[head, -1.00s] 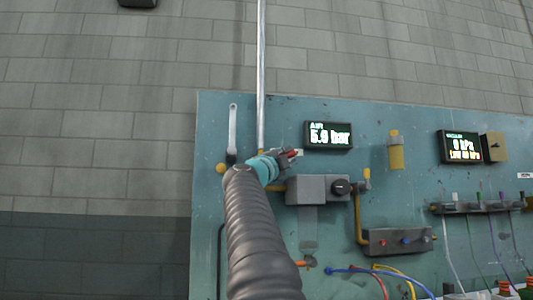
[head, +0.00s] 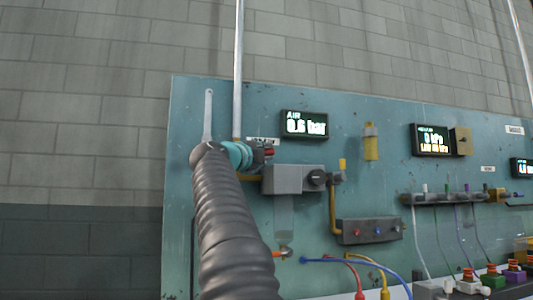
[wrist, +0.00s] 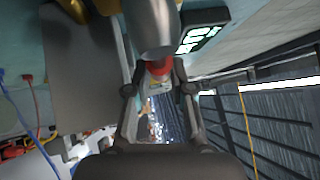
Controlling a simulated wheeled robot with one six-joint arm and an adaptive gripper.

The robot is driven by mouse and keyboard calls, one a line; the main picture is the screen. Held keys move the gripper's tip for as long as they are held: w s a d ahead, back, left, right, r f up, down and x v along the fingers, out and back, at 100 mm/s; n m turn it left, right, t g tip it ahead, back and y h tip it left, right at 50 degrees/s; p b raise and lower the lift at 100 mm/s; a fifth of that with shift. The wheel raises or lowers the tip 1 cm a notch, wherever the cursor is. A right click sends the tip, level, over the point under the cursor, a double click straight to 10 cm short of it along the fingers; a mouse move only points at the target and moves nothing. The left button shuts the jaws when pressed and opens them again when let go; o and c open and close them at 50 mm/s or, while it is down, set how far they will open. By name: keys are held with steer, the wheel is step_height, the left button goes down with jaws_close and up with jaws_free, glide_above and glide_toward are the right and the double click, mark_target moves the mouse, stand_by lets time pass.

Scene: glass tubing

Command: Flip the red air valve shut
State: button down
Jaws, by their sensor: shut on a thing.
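The red air valve handle (head: 269,152) shows as a small red piece at the end of my arm, by the foot of the vertical metal pipe (head: 239,70). My gripper (head: 262,154) is at the valve, partly hidden behind my arm's teal joint. In the wrist view the red handle (wrist: 158,69) lies between the two fingertips of my gripper (wrist: 158,88), against a metal valve body (wrist: 150,28). The gripper is shut on the handle. The AIR display (head: 304,124) reads 0.6 bar. My arm hides most of the valve, so its exact angle cannot be told.
A grey regulator box (head: 294,179) with a black knob sits just right of and below the valve. A wrench (head: 208,115) hangs to the left. A grey manifold (head: 370,231) and coloured hoses (head: 350,262) are lower right.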

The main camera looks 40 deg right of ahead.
steer(key=c, duration=1)
jaws_free()
steer(key=shift+s, duration=0.1)
steer(key=v, duration=1.2)
